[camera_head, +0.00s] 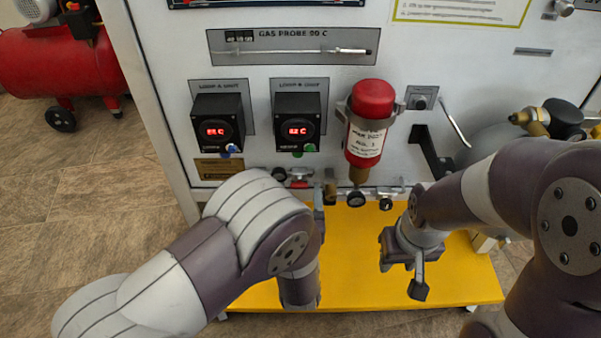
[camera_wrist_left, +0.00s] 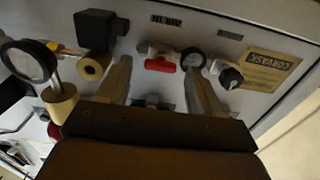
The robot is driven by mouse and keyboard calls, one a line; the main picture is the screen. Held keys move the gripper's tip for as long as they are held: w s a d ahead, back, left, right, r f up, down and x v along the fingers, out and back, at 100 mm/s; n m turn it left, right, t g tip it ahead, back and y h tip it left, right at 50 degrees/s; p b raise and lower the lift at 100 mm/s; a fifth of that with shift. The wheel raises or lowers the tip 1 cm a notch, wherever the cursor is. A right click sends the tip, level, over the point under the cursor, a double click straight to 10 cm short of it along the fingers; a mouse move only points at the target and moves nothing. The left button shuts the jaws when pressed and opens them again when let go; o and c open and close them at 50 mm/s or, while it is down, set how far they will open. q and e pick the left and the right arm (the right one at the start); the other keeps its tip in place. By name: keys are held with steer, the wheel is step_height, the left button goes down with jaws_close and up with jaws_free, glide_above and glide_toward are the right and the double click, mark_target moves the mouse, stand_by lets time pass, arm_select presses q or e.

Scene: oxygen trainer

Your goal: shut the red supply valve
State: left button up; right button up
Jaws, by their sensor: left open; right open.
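The red supply valve (camera_wrist_left: 161,65) has a small red lever handle on a pale fitting low on the panel. In the left wrist view its handle lies crosswise, between and beyond the two fingers. It also shows small in the head view (camera_head: 299,183), just above my left arm. My left gripper (camera_wrist_left: 161,75) is open and empty and faces the valve. I cannot tell whether a finger touches it. In the head view the left arm hides most of that gripper. My right gripper (camera_head: 404,277) is open and empty, pointing down over the yellow base.
A red cylinder (camera_head: 372,99) hangs on the panel right of the valve. The yellow base (camera_head: 365,270) is bare in front. A red tank (camera_head: 60,62) stands far left.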

arm_select(q)
steer(key=shift+w, duration=0.25)
steer(key=c, duration=1.1)
steer(key=shift+o, duration=0.2)
arm_select(e)
steer(key=shift+w+r, duration=0.1)
steer(key=shift+w, duration=0.25)
steer(key=shift+r, duration=0.1)
